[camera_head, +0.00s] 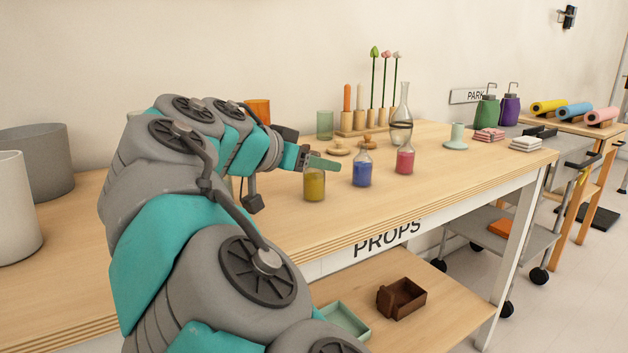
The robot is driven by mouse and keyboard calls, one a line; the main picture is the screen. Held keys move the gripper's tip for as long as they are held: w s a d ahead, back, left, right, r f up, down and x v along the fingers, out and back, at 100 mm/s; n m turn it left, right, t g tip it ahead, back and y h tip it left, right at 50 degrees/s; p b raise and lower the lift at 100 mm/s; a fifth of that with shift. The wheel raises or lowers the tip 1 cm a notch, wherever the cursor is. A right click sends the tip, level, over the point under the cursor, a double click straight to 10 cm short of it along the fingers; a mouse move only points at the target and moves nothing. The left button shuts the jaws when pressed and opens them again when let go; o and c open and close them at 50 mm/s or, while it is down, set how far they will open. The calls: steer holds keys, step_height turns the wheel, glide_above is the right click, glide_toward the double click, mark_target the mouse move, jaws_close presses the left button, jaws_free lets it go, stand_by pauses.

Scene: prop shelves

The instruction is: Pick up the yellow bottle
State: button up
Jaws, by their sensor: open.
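The yellow bottle (314,186) stands upright on the wooden shelf top, the leftmost of three small bottles in a row. My gripper (322,163) is open at the bottle's upper end, with a green finger in front of its neck and top. The neck is mostly hidden by the gripper. I cannot tell whether the fingers touch the bottle or are on both sides of it.
A blue bottle (362,172) stands close to the right, then a red bottle (405,160). A clear carafe (402,112) and a wooden candle stand (362,129) are behind. Grey cylinders (36,160) stand at left. The front shelf edge is clear.

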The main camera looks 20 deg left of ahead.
steer(key=shift+x, duration=1.05)
steer(key=shift+c, duration=0.4)
jaws_close()
